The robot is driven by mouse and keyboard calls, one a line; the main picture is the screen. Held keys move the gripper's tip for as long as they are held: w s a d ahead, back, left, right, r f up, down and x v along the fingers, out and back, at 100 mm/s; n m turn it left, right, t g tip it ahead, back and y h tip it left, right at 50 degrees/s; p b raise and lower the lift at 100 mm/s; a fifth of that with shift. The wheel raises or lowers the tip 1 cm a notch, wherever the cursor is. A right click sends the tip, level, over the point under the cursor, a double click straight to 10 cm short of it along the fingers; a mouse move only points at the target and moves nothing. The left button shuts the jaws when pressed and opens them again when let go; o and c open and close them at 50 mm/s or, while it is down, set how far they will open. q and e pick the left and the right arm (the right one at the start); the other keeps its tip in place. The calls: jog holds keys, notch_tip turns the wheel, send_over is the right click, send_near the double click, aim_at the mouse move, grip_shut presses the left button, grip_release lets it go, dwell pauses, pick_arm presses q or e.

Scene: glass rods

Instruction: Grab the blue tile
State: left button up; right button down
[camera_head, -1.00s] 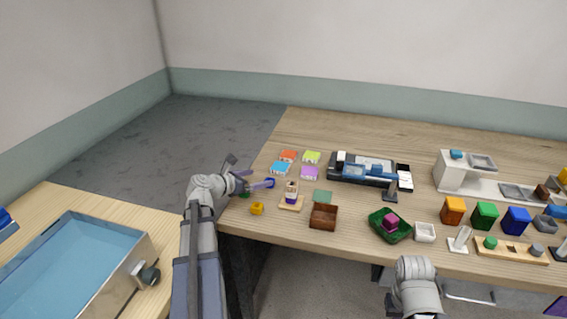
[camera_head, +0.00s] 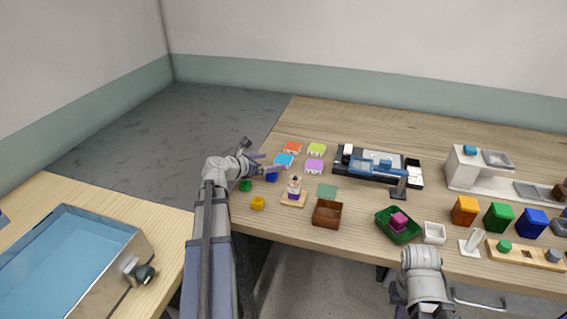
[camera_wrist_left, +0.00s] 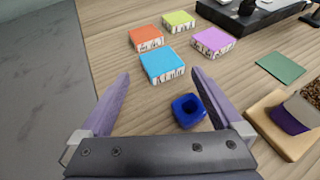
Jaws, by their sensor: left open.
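The blue tile (camera_head: 285,159) is light blue with patterned white sides. It lies flat on the wooden table, in front of the orange tile (camera_head: 292,148) and beside the purple tile (camera_head: 314,166). In the left wrist view the blue tile (camera_wrist_left: 162,64) is just beyond my fingertips, centred between them. My left gripper (camera_head: 274,166) is open and empty, its fingers pointing at the tile; it also shows in the left wrist view (camera_wrist_left: 160,76). My right arm shows at the bottom, but its jaws are not clear.
A dark blue hollow block (camera_wrist_left: 188,110) sits near my left gripper's right finger. A lime tile (camera_head: 316,149) lies behind. Green (camera_head: 246,185) and yellow (camera_head: 257,203) blocks are at the table's near left. A wooden stand (camera_head: 293,199) and brown box (camera_head: 327,214) stand to the right.

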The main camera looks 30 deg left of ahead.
aim_at(280, 161)
pick_arm(q)
jog(key=b+x, duration=0.1)
jog(key=x, duration=0.1)
jog(key=b+x, duration=0.1)
jog(key=x, duration=0.2)
jog(key=shift+d+f, duration=0.15)
jog(key=shift+f, duration=0.15)
jog(key=shift+s+r, duration=0.1)
jog(key=c, duration=1.5)
notch_tip(280, 161, up, 10)
jog(key=p, duration=0.9)
jog(key=shift+p, duration=0.35)
